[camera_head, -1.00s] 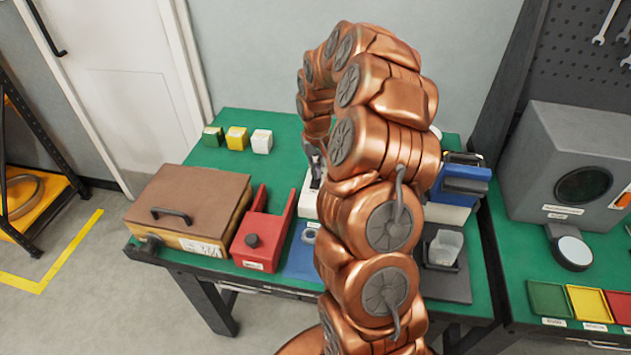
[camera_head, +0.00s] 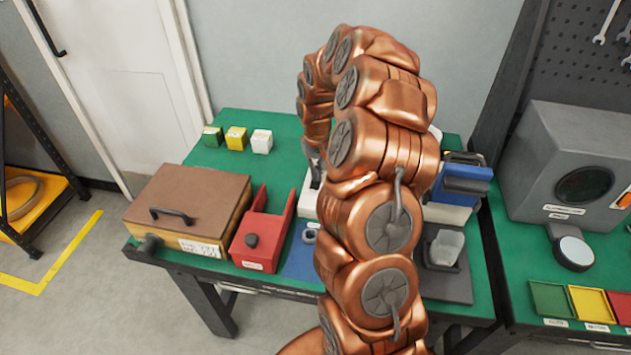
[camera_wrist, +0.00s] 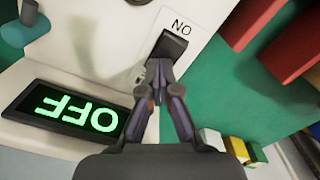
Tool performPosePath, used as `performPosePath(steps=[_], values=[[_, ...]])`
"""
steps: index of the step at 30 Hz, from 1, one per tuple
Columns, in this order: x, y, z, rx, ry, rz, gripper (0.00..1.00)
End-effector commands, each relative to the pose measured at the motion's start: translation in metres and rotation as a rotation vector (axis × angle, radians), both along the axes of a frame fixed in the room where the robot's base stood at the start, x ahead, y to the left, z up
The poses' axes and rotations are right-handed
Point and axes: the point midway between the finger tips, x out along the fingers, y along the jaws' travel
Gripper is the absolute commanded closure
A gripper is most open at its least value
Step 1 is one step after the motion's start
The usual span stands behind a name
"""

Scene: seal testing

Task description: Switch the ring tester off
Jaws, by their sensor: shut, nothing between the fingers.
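The ring tester (camera_head: 307,197) is a white housing on the green bench, mostly hidden behind my arm in the head view. In the wrist view its white panel (camera_wrist: 105,45) carries a black rocker switch (camera_wrist: 172,46) beside an upside-down ON label. Its display (camera_wrist: 68,112) is lit with green letters reading OFF, also upside down. My gripper (camera_wrist: 157,70) is shut and empty, with its fingertips right at the near edge of the switch. I cannot tell whether they touch it. In the head view the gripper (camera_head: 313,158) is partly hidden by my arm.
A red holder (camera_head: 262,240) and a brown-lidded box (camera_head: 187,200) stand left of the tester. Green, yellow and white blocks (camera_head: 236,138) stand at the back left. A blue device (camera_head: 465,180) and a dark tray (camera_head: 443,270) with a clear cup are to the right.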

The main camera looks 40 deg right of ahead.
Motion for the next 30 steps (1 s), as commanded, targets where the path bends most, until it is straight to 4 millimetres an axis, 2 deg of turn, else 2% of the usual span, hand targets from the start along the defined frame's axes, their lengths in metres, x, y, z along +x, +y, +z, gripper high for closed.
performPosePath(steps=[8, 30], values=[[0.0, 0.0, 0.008, -0.001, 0.0, 0.0, 1.0], [-0.001, 0.0, 0.056, 0.001, 0.002, 0.0, 1.0]])
